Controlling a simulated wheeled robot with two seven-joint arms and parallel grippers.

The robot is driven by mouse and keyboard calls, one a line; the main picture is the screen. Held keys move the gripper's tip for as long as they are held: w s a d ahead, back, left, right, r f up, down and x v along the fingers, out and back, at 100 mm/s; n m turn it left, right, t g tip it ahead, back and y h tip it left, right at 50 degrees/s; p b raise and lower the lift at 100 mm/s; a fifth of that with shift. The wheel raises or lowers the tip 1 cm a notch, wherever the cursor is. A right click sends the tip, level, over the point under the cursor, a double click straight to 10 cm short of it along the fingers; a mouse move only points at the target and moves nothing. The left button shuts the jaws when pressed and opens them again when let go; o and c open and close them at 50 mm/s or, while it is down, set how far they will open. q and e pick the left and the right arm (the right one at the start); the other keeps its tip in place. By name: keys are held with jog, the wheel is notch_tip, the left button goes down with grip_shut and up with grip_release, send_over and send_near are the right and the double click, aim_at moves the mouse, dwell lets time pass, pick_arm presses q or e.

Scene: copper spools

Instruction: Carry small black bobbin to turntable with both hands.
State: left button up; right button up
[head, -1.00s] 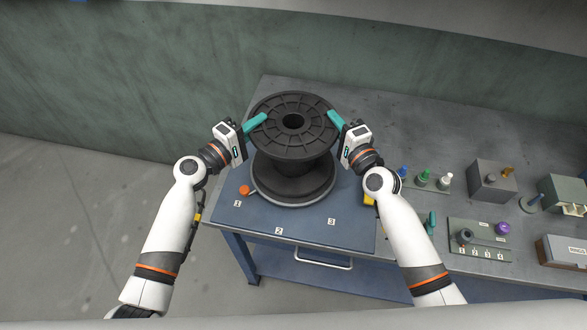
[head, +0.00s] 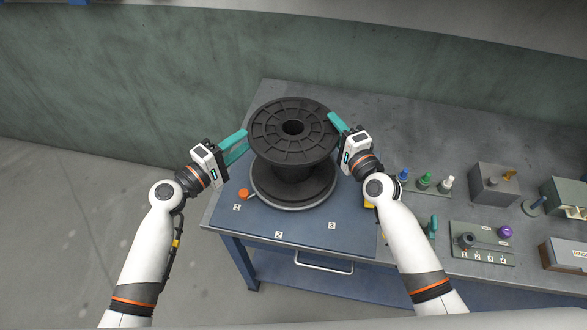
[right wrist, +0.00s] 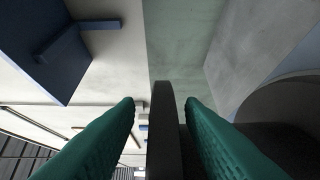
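The black bobbin (head: 293,148) stands upright, its lower flange on the round grey-rimmed turntable (head: 293,208) on the bench. Most of the turntable's top is hidden under it. My left gripper (head: 240,142) is open and empty, with both teal fingers showing, just left of the upper flange and apart from it. My right gripper (head: 335,122) is at the right edge of the upper flange. In the right wrist view, the right gripper's fingers (right wrist: 162,104) are open on both sides of the black flange edge (right wrist: 164,135), with a gap on each side.
An orange knob (head: 243,194) sits at the turntable's left. The blue mat (head: 270,225) has labels 1, 2 and 3. Bottles (head: 425,179), a grey box (head: 492,182) and a small rack (head: 482,245) stand at right. The bench behind the bobbin is clear.

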pick_arm(q)
jog(key=v, duration=0.6)
pick_arm(e)
jog(key=v, duration=1.2)
pick_arm(q)
jog(key=shift+a, duration=0.1)
